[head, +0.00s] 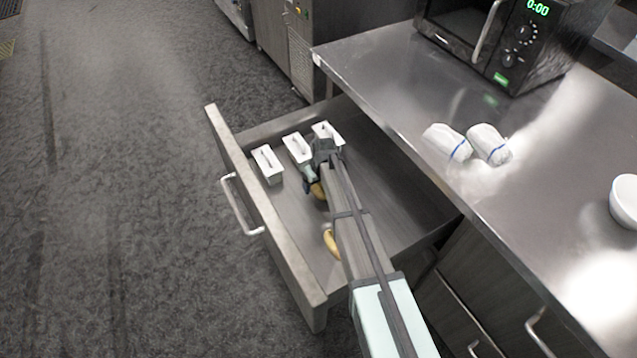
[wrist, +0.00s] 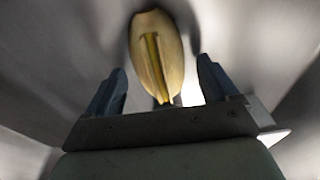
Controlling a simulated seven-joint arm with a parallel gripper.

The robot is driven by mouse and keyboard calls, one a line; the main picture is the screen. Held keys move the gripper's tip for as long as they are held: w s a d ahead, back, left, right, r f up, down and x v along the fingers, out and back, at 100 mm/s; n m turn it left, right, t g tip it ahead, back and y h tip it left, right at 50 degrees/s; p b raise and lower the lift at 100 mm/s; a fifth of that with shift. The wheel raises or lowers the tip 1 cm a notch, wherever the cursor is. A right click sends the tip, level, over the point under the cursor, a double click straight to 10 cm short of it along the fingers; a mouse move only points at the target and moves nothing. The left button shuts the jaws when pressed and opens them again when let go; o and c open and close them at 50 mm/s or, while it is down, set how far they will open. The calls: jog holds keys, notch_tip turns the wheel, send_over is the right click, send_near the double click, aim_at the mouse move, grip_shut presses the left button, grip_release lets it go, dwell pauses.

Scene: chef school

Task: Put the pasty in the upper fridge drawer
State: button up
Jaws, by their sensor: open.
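The upper drawer (head: 283,257) is pulled open under the counter. A golden-brown pasty (head: 318,190) lies in it, partly hidden by my arm. In the wrist view a pale yellow pasty (wrist: 157,45) with a slit along its top lies just beyond and between my fingers. My gripper (head: 312,186) is down inside the drawer, and its two dark blue fingers stand apart in the wrist view (wrist: 160,72). No contact with the pasty is visible.
Several white containers (head: 267,163) stand in a row at the drawer's far end. On the steel counter (head: 400,95) are two white wrapped bundles (head: 447,142), a microwave (head: 505,45) and a white bowl (head: 626,200). The drawer's front wall and the counter edge flank my arm.

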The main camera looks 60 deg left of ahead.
aim_at(321, 186)
notch_tip(321, 186, up, 12)
jog(key=d, duration=0.2)
dwell(0.4)
jog(key=shift+o, duration=0.4)
